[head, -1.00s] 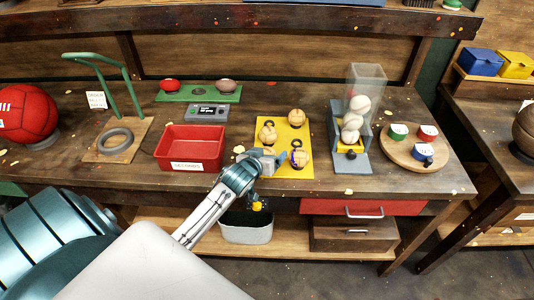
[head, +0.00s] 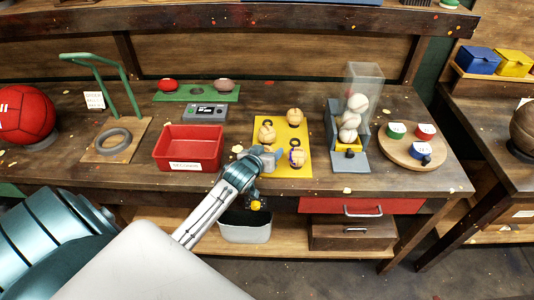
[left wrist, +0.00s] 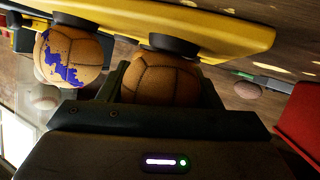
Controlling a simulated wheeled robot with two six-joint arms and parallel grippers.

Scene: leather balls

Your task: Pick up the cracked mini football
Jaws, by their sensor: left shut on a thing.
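My left gripper (head: 272,156) is at the front left of the yellow board (head: 306,170). In the left wrist view its fingers (left wrist: 160,90) are shut on a tan panelled ball (left wrist: 160,75) with dark seams. That ball is close against a black ring stand (left wrist: 173,45) on the board; I cannot tell whether it touches. The gripper mostly hides it in the head view. A tan ball with a blue patch (head: 297,158) is just right of the gripper, also in the wrist view (left wrist: 72,58). Two other tan balls stand behind, left (head: 267,134) and right (head: 294,116). My right gripper is not in view.
A red tray (head: 188,134) is left of the board. A ball dispenser (head: 352,140) with white balls and a round wooden tray (head: 408,155) with small tins stand to the right. A grey device (head: 206,113) and green board (head: 195,98) lie behind.

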